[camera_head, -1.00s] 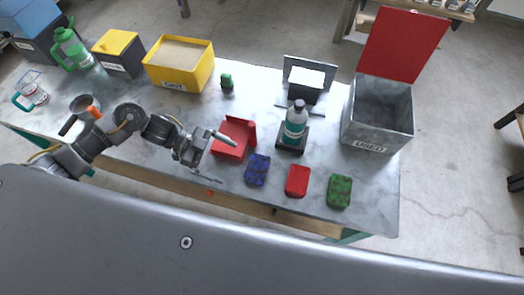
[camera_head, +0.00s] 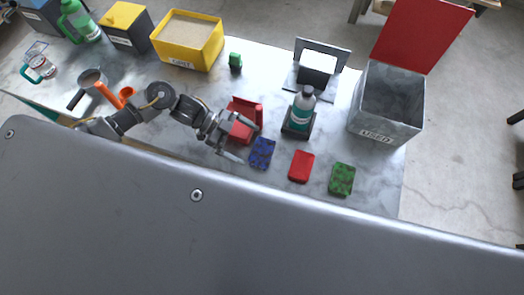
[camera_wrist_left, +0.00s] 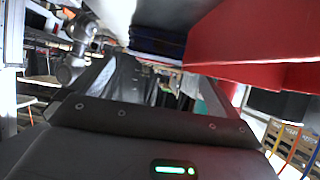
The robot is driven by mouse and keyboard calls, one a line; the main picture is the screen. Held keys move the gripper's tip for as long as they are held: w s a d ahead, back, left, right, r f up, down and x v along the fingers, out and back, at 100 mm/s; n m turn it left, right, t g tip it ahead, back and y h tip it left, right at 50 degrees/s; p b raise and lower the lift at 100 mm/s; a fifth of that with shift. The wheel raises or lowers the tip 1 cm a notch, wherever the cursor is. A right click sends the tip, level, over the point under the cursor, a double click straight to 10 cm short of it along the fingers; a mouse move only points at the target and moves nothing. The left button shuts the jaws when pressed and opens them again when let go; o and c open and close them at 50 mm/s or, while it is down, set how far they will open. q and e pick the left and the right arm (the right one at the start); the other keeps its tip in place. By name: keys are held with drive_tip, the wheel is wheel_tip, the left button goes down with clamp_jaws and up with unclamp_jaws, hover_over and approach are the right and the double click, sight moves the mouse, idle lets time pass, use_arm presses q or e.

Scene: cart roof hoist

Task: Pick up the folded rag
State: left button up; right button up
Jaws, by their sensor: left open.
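Three folded cloth-like pads lie in a row near the table's front edge: a blue patterned one (camera_head: 262,153), a plain red one (camera_head: 301,166) and a green patterned one (camera_head: 342,180). I cannot tell for sure which is the rag meant. My left gripper (camera_head: 247,144) is open, just left of the blue pad, its fingers spread and pointing at it. In the left wrist view the blue pad shows as a dark layered stack (camera_wrist_left: 158,42) ahead. My right gripper is not in view.
A red holder (camera_head: 244,119) stands close behind my left gripper. A bottle (camera_head: 302,106) stands on a dark base behind the pads. A grey open bin (camera_head: 384,128) labelled "USED" with a raised red lid is at right. A yellow bin (camera_head: 188,42) is at back left.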

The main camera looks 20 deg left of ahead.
sight(262, 151)
use_arm(q)
drive_tip(key=p+x, duration=0.1)
drive_tip(key=x, duration=0.4)
drive_tip(key=shift+d, duration=0.1)
drive_tip(key=shift+c, duration=0.4)
drive_tip(key=c, duration=0.6)
drive_tip(key=shift+r, duration=0.1)
wheel_tip(262, 151, up, 18)
drive_tip(key=shift+f+b, duration=0.1)
drive_tip(key=shift+b, duration=0.4)
